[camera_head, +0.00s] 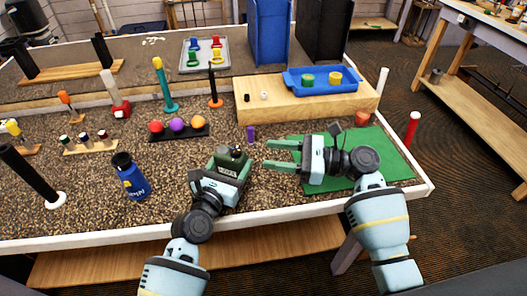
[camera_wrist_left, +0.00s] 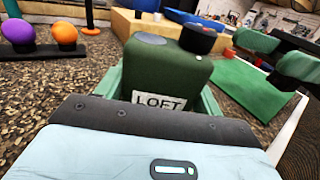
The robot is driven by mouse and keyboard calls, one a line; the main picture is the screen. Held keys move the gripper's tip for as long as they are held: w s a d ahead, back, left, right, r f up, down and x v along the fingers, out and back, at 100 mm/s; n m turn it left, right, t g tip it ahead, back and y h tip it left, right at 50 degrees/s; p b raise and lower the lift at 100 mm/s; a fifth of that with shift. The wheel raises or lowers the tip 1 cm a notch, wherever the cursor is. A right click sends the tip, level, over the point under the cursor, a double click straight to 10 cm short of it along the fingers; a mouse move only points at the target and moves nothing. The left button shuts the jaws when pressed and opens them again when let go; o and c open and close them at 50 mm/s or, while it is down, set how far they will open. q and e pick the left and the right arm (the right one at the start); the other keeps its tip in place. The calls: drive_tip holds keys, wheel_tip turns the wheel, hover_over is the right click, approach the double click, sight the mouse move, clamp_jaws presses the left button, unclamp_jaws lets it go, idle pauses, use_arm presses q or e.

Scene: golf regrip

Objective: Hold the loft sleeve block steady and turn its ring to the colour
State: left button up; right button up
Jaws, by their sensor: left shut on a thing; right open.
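The loft sleeve block (camera_wrist_left: 165,75) is dark green with a white label reading LOFT. A dark ring (camera_wrist_left: 198,38) with a reddish band sits on its top. In the head view the block (camera_head: 232,160) stands on the speckled bench. My left gripper (camera_head: 231,168) is shut on the block, its green fingers on either side. My right gripper (camera_head: 284,155) is open and empty, to the right of the block, fingers pointing left toward it. Its green fingers also show at the upper right of the left wrist view. The ring's colour marks are too small to read fully.
A blue bottle (camera_head: 131,176) stands left of the block. A rack (camera_head: 181,133) with red, purple and orange balls is behind it. A small purple peg (camera_head: 251,134) stands just beyond the grippers. A green mat (camera_head: 395,158) lies under my right arm. A wooden platform (camera_head: 290,112) holds a blue tray (camera_head: 321,91).

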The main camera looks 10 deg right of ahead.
idle(0.4)
use_arm(q)
drive_tip(key=o, duration=1.2)
drive_tip(key=shift+c, duration=0.2)
drive_tip(key=v, duration=1.2)
